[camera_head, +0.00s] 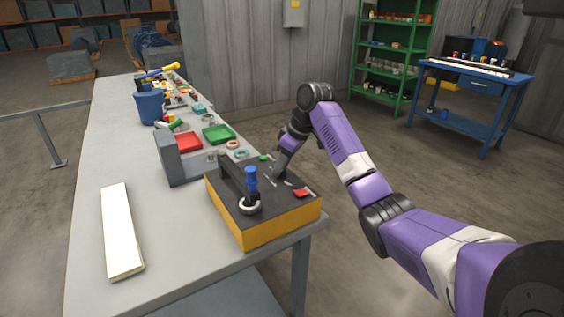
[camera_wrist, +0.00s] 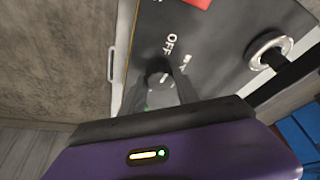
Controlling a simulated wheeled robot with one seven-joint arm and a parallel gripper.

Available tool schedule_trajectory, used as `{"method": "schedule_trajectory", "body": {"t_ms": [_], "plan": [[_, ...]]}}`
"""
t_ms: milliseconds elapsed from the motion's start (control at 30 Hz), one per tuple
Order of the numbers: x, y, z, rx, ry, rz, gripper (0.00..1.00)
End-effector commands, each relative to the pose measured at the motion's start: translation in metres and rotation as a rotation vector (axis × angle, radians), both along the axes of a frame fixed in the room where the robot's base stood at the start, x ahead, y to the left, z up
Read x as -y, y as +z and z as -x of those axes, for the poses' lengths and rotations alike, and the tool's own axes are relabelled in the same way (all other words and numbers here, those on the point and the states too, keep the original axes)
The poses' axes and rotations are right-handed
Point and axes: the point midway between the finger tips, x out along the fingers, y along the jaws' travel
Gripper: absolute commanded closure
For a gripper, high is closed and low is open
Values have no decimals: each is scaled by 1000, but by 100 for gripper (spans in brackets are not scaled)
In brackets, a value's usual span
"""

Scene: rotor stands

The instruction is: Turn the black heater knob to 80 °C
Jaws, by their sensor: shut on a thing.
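The heater (camera_head: 275,228) is a yellow box with a black top at the near right corner of the bench. My gripper (camera_head: 280,174) points down onto the far part of that top. In the wrist view my gripper (camera_wrist: 163,88) is shut on the black knob (camera_wrist: 160,78), whose small round top with a pale mark shows between the fingers. A white OFF label is printed beside the knob. Other white markings are partly hidden by my fingers, so I cannot read the temperature setting. In the head view the knob is hidden by my gripper.
A white board (camera_head: 121,229) lies at left.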

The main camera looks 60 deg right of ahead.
Motion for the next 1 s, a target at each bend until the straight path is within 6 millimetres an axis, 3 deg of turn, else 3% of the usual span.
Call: {"method": "schedule_trajectory", "body": {"t_ms": [700, 1000], "plan": [[-7, 4, -2, -5, -637, -3, 100], [-7, 2, -2, -4, -827, -2, 100]]}}
